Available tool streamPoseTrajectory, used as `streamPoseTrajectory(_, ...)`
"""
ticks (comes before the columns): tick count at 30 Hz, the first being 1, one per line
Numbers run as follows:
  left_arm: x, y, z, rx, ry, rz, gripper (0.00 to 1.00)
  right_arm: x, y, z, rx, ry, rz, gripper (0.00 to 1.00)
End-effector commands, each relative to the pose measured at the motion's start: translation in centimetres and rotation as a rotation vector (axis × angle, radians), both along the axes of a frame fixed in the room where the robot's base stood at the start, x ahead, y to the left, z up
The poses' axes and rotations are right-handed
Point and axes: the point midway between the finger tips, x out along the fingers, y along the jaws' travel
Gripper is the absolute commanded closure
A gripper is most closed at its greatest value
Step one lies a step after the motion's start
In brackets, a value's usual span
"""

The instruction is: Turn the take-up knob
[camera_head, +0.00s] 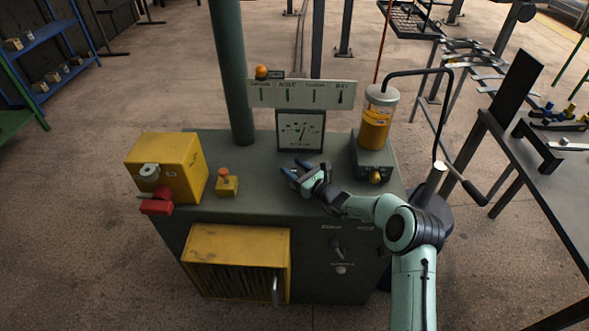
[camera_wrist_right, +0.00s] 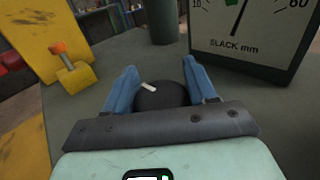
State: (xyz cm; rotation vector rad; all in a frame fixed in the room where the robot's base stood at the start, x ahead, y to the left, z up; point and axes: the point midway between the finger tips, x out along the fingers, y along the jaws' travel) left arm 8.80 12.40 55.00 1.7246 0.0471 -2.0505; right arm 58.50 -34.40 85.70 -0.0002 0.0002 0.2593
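The take-up knob (camera_wrist_right: 160,96) is a dark round knob with a white pointer mark, on the grey-green console top. My right gripper (camera_wrist_right: 160,75) has its two blue fingers spread, one on each side of the knob. The knob fills most of the gap, and its near edge is hidden by the gripper body; whether the fingers touch it is unclear. In the head view my right gripper (camera_head: 298,171) is over the console in front of the slack gauge (camera_head: 301,130), and the knob is not distinguishable. My left gripper is not in view.
A yellow box with a red part (camera_head: 166,165) and a small yellow block with an orange top (camera_head: 227,183) stand left on the console. A green post (camera_head: 231,75) rises behind. A yellow-filled cylinder (camera_head: 377,120) stands right of the gauge, below a bent black crank arm.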

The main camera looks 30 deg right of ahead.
Motion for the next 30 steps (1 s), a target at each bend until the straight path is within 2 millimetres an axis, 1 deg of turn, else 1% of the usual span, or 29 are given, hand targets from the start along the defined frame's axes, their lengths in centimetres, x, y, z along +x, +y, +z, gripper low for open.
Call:
streamPoseTrajectory(8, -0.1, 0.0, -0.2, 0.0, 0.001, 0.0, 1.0, 0.0, 0.0, 0.0, 0.002, 0.001, -0.026, 0.75)
streamPoseTrajectory(13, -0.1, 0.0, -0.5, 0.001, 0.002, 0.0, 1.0, 0.0, -0.1, 0.0, 0.004, 0.001, -0.1, 0.74)
streamPoseTrajectory(16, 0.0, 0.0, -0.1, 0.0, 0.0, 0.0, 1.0, 0.0, -0.1, 0.1, 0.005, 0.003, -0.167, 0.74)
streamPoseTrajectory(20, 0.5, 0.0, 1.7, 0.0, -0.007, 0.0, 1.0, 0.1, -0.3, 0.3, 0.006, 0.006, -0.268, 0.74)
streamPoseTrajectory(23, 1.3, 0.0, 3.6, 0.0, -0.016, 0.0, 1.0, 0.1, -0.5, 0.5, 0.006, 0.005, -0.337, 0.74)
streamPoseTrajectory(30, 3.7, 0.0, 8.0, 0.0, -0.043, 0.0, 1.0, 0.3, -0.8, 0.7, 0.009, 0.003, -0.475, 0.74)
